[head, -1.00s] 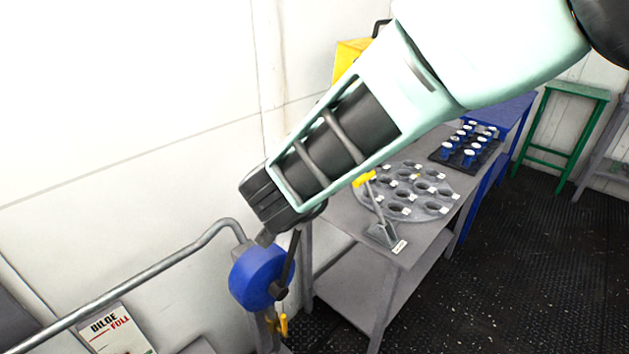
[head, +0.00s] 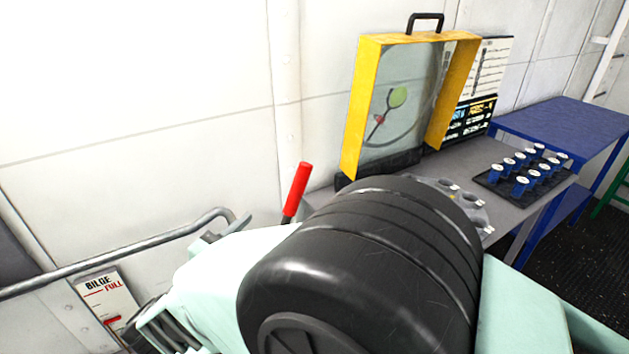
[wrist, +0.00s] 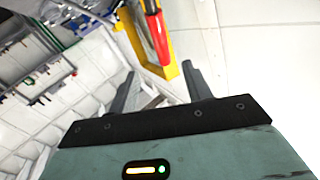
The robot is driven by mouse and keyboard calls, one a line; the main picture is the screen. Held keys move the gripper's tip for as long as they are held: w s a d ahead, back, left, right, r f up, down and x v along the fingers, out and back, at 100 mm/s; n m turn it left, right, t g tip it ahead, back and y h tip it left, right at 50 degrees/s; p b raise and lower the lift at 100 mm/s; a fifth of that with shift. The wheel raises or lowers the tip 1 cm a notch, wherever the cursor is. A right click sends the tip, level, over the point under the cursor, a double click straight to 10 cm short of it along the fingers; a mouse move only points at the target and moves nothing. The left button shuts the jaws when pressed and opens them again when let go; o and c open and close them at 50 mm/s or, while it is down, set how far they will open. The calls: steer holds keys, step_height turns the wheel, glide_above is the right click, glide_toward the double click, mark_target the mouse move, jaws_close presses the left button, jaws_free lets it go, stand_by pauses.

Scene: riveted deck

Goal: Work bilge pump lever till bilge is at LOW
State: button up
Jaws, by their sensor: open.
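The pump lever's red handle (head: 297,190) stands up, tilted slightly right, beyond my arm in the head view. The rest of the lever and the pump body are hidden behind my arm there. In the wrist view the red handle (wrist: 155,32) shows at the top, its end in the picture gap between the fingers, nearer the right one. My gripper (wrist: 160,85) is open, with nothing visibly held; whether it touches the handle I cannot tell.
A grey pipe (head: 110,258) runs along the wall left of the lever. A yellow-framed case (head: 362,105) stands on the grey bench (head: 480,155), with a black rack of blue pieces (head: 497,183) to its right. A blue table (head: 560,125) is behind.

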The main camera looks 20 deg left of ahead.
mark_target(301, 184)
steer(key=w+p, duration=0.1)
steer(key=w, duration=0.4)
steer(key=w+d+p, duration=0.1)
steer(key=w+p, duration=0.1)
steer(key=w, duration=0.4)
steer(key=w+d+p, duration=0.1)
steer(key=w+p, duration=0.1)
steer(key=w, duration=0.4)
steer(key=shift+d, duration=0.25)
jaws_close()
steer(key=shift+s, duration=0.1)
